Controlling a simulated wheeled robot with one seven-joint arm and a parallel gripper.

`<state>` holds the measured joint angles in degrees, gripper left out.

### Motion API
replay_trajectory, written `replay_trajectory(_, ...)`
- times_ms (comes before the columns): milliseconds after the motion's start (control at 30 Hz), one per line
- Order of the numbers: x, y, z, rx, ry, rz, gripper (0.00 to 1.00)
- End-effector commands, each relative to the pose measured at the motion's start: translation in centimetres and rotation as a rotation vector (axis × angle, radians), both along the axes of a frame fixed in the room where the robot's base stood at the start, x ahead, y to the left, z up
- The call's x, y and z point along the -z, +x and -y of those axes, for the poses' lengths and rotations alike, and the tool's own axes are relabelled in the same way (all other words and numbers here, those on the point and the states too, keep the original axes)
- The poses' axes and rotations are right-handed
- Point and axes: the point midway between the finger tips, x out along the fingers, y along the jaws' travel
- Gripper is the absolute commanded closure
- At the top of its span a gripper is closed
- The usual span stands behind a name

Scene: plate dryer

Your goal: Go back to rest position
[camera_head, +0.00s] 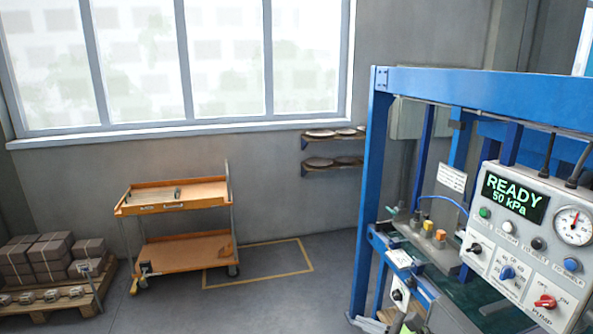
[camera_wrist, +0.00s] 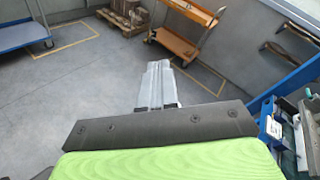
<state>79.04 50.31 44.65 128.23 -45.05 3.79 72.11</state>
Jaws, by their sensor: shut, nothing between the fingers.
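My gripper (camera_wrist: 157,68) shows in the wrist view, with its silver fingers together and nothing between them. It points out over the grey floor, apart from the things around it. The plate dryer (camera_head: 375,175) is a blue frame at the right of the head view. Its control panel (camera_head: 530,235) has a display reading READY 50 kPa, a gauge and several knobs. In the wrist view a part of the dryer (camera_wrist: 270,130) shows at the right edge, beside my gripper. I cannot make out my gripper in the head view.
An orange trolley (camera_head: 185,252) stands by the wall under the window. A pallet (camera_head: 75,300) with brown blocks is at the left. Wall shelves (camera_head: 335,168) hold round plates. A blue cart (camera_wrist: 22,37) shows in the wrist view. The floor between is clear.

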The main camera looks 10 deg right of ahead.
Motion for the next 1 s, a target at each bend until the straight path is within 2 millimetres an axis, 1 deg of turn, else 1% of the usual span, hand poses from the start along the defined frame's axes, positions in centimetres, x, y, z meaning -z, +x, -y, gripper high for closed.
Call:
replay_trajectory(33, 1.7, -1.0, -3.2, -0.136, -0.197, -0.025, 1.0)
replay_trajectory(100, 3.5, -2.9, -5.9, -0.314, -0.457, -0.042, 1.0)
replay_trajectory(167, 4.4, -4.7, -7.3, -0.462, -0.667, -0.042, 1.0)
replay_trajectory(200, 4.7, -5.9, -7.9, -0.554, -0.8, -0.036, 1.0)
replay_trajectory(233, 4.7, -6.8, -8.2, -0.621, -0.898, -0.028, 1.0)
replay_trajectory(267, 4.5, -7.7, -8.4, -0.683, -0.992, -0.018, 1.0)
replay_trajectory(300, 4.0, -8.9, -8.6, -0.762, -1.113, 0.0, 1.0)
replay_trajectory(367, 2.9, -10.7, -8.6, -0.869, -1.283, 0.033, 1.0)
replay_trajectory(400, 2.0, -11.9, -8.6, -0.932, -1.388, 0.058, 1.0)
replay_trajectory(467, 0.3, -13.8, -8.5, -1.011, -1.532, 0.102, 1.0)
replay_trajectory(500, -0.8, -15.2, -8.5, -1.055, -1.619, 0.138, 1.0)
replay_trajectory(567, -2.5, -17.4, -8.4, -1.109, -1.732, 0.196, 1.0)
replay_trajectory(600, -3.4, -18.8, -8.3, -1.139, -1.792, 0.24, 1.0)
replay_trajectory(700, -4.9, -21.9, -7.8, -1.188, -1.889, 0.339, 1.0)
replay_trajectory(733, -5.2, -22.6, -7.7, -1.197, -1.908, 0.365, 1.0)
replay_trajectory(833, -5.5, -24.0, -7.4, -1.219, -1.935, 0.419, 1.0)
replay_trajectory(1000, -5.6, -24.3, -7.3, -1.225, -1.94, 0.431, 1.0)
